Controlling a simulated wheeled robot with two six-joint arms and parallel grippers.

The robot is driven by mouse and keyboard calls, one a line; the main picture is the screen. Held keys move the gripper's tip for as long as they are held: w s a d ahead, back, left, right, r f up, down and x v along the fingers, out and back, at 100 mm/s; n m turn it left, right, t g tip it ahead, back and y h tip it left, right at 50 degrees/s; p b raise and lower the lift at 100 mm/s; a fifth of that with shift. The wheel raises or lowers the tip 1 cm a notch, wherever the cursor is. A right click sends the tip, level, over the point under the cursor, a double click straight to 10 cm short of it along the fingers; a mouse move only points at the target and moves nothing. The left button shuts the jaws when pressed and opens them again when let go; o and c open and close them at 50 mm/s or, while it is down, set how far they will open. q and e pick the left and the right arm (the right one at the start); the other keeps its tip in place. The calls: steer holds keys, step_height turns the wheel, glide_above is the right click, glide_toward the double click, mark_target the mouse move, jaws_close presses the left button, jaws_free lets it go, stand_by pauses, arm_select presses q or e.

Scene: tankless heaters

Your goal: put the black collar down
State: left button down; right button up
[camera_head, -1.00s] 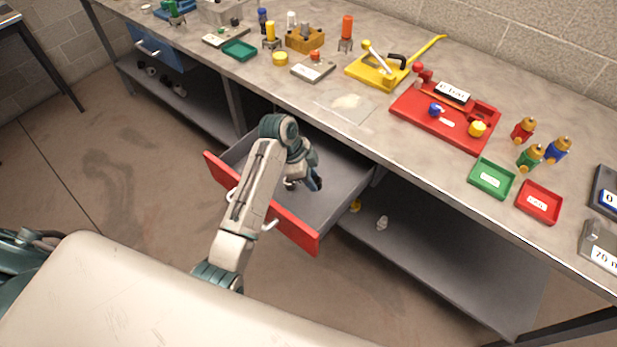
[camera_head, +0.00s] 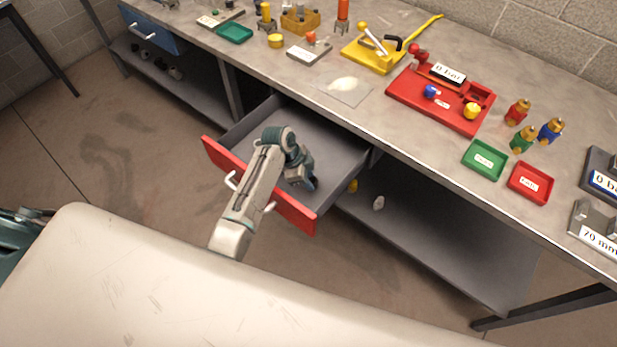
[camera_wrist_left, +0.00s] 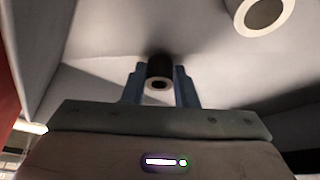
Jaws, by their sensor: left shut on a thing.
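The black collar (camera_wrist_left: 159,68) is a short dark hollow cylinder, seen between the two blue fingers in the left wrist view. My left gripper (camera_wrist_left: 158,84) is shut on it. In the head view my left gripper (camera_head: 307,183) points down inside the open red-fronted drawer (camera_head: 345,150), near its front right part. The collar is hidden there by the gripper and arm. I cannot tell whether the collar touches the drawer floor. A pale collar (camera_wrist_left: 262,12) with a dark bore lies at the upper right of the left wrist view. My right gripper is not in view.
The workbench (camera_head: 330,105) above the drawer holds a red fixture (camera_head: 440,103), a yellow lever tool (camera_head: 375,52), a green tray (camera_head: 485,159) and a red tray (camera_head: 531,183). A lower shelf (camera_head: 440,240) lies right of the drawer. The drawer's back left floor looks clear.

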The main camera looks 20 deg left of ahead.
arm_select(q)
steer(key=c, duration=1.1)
jaws_free()
steer(key=shift+c, duration=0.2)
steer(key=shift+r, duration=0.2)
steer(key=b+v, duration=0.2)
steer(key=v, duration=0.9)
steer(key=shift+a+r, duration=0.25)
steer(key=shift+r, duration=0.05)
steer(key=shift+s, duration=0.1)
